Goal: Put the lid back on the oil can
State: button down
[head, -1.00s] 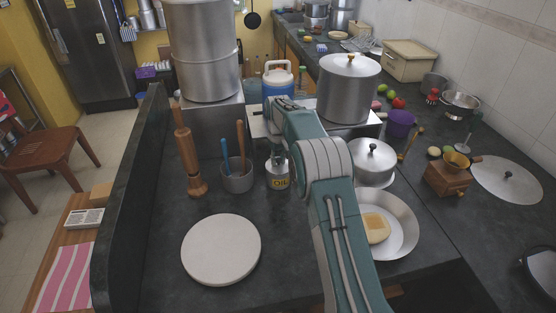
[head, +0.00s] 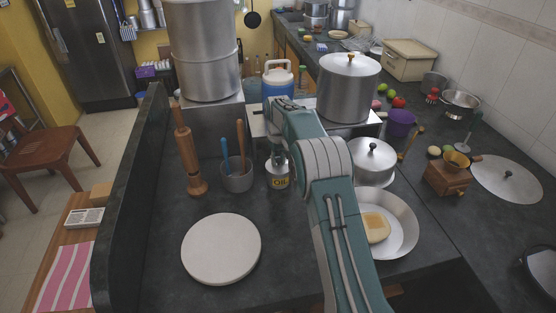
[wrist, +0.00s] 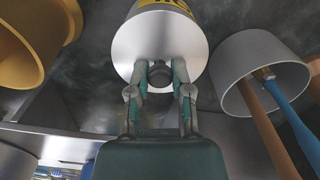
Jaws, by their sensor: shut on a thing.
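The oil can (head: 279,183) stands upright on the dark counter, a small steel can with a yellow label. It also shows at the top of the wrist view (wrist: 158,45), its silver top facing the camera. My gripper (wrist: 161,73) is directly above the can, its two fingers shut on a small dark round knob, the lid (wrist: 160,78). In the head view my gripper (head: 277,153) points down at the can's top, partly hidden by my arm. I cannot tell whether the lid touches the can or is just above it.
A grey cup (head: 237,178) with blue and wooden handles stands close left of the can; a wooden mill (head: 188,150) is further left. A lidded pot (head: 372,165) is to the right. A yellow-orange vessel (wrist: 32,38) is near in the wrist view. A white round board (head: 221,249) lies in front.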

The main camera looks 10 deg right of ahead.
jog(key=shift+c, duration=2.2)
grip_release()
jog(key=o, duration=0.4)
jog(key=shift+o, duration=0.2)
jog(key=shift+r, duration=3.5)
